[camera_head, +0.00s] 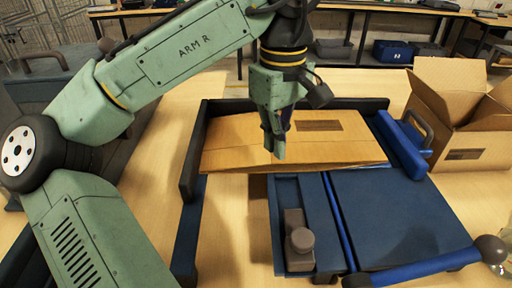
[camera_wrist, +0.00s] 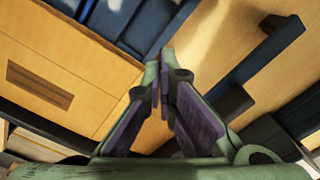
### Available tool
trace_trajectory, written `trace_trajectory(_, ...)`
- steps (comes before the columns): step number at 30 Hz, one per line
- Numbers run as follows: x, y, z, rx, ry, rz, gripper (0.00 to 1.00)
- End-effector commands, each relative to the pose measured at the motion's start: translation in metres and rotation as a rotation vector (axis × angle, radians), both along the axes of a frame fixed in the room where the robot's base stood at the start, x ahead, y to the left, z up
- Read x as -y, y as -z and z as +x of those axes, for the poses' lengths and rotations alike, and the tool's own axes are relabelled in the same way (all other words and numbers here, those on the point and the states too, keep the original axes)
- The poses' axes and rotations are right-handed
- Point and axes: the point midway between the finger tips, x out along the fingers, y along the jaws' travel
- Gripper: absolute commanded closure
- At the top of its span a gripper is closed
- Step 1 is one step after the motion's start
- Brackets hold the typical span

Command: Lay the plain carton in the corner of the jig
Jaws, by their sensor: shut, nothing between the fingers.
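The plain carton (camera_head: 230,150), flat and tan with a brown rectangle on top, lies within the jig's dark back rail (camera_head: 350,103) and left rail (camera_head: 190,160). Its left end is near the left rail; exact contact is hard to tell. Its front edge sits above the table and the blue platform. My gripper (camera_head: 275,150) is shut and empty, pointing down in front of the carton's middle in the head view; I cannot tell if it touches. In the wrist view the carton (camera_wrist: 80,75) lies left of the fingers (camera_wrist: 160,75), and a dark rail (camera_wrist: 250,60) lies to the right.
A blue platform (camera_head: 395,215) and a narrow tray with a grey knobbed block (camera_head: 298,243) stand in front of the carton. A blue clamp-like bar with a handle (camera_head: 402,145) is at the right. An open cardboard box (camera_head: 460,125) stands at the far right.

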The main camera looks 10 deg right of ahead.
Motion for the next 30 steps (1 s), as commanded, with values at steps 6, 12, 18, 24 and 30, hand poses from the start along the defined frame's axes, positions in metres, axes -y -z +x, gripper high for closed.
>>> trace_trajectory(6, -0.001, 0.019, 0.000, -0.002, 0.001, 0.000, 1.00)
trace_trajectory(12, -0.001, 0.059, -0.001, -0.004, 0.002, 0.000, 1.00)
trace_trajectory(18, -0.001, 0.101, -0.001, -0.002, 0.002, 0.000, 1.00)
trace_trajectory(24, -0.013, 0.098, 0.026, 0.000, -0.003, -0.001, 1.00)
trace_trajectory(30, -0.017, 0.100, 0.036, 0.000, 0.000, -0.001, 1.00)
